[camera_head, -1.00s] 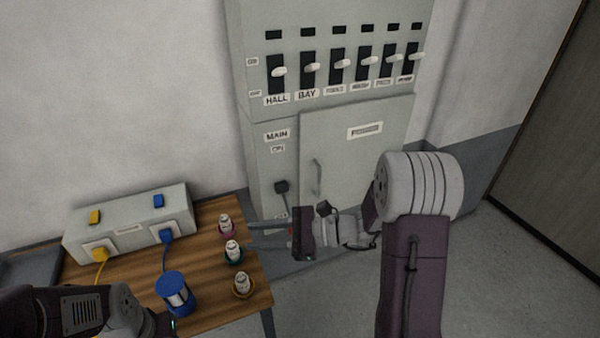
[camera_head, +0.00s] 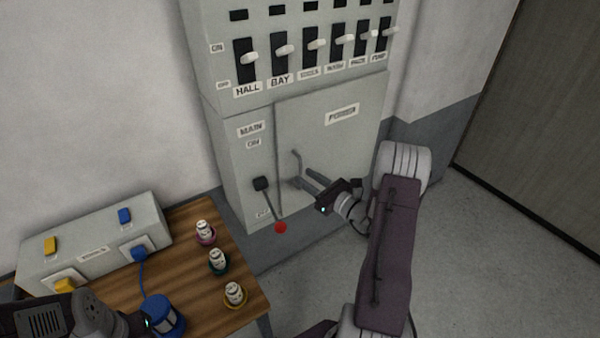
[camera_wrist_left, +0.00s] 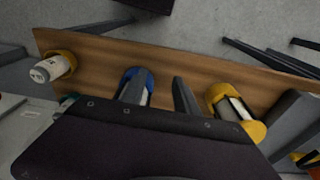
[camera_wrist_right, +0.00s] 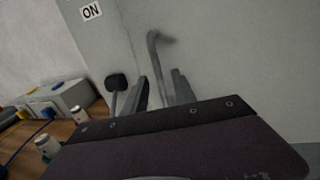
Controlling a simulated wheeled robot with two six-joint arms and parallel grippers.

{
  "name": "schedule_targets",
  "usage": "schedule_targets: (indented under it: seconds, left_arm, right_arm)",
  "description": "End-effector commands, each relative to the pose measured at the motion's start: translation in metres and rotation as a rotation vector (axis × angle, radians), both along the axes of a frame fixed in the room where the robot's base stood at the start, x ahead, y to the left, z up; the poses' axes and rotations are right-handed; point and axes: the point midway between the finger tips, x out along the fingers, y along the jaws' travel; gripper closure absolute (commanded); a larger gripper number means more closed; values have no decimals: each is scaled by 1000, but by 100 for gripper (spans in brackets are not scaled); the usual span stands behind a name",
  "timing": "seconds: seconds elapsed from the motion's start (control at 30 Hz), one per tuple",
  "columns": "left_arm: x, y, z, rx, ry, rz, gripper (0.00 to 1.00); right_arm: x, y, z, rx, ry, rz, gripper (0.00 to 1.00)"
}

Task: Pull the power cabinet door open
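The power cabinet (camera_head: 235,150) stands ahead, with its grey lower door (camera_head: 340,145) shut, labelled POWER. The door's upright bar handle (camera_head: 296,160) is at the door's left side. My right gripper (camera_head: 299,180) is at the handle with its two fingers apart. In the right wrist view the handle (camera_wrist_right: 154,65) rises from between the open fingers (camera_wrist_right: 161,88); I cannot tell whether they touch it.
A MAIN lever with a black knob (camera_head: 261,184) and red tip is left of the door. Breaker switches (camera_head: 283,51) line the upper cabinet. Floor to the right is clear.

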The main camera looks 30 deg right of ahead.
Motion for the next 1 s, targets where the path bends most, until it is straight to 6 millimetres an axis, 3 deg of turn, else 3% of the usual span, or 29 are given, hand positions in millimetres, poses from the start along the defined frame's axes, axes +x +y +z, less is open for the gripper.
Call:
schedule_targets:
  seconds: [0.2, 0.47, 0.5, 0.6, 1.0]
  left_arm:
    - [0, 0, 4, 0, 0, 0, 64]
    - [0, 0, 4, 0, 0, 0, 64]
    - [0, 0, 4, 0, 0, 0, 64]
    - [0, 0, 4, 0, 0, 0, 64]
    - [0, 0, 4, 0, 0, 0, 64]
  right_arm:
    - [28, 9, 0, -1, 0, 2, 67]
    - [31, 9, 0, 0, 1, 0, 67]
    - [31, 9, 0, 0, 1, 0, 70]
    - [31, 9, 0, 0, 1, 0, 98]
    - [31, 9, 0, 0, 0, 0, 100]
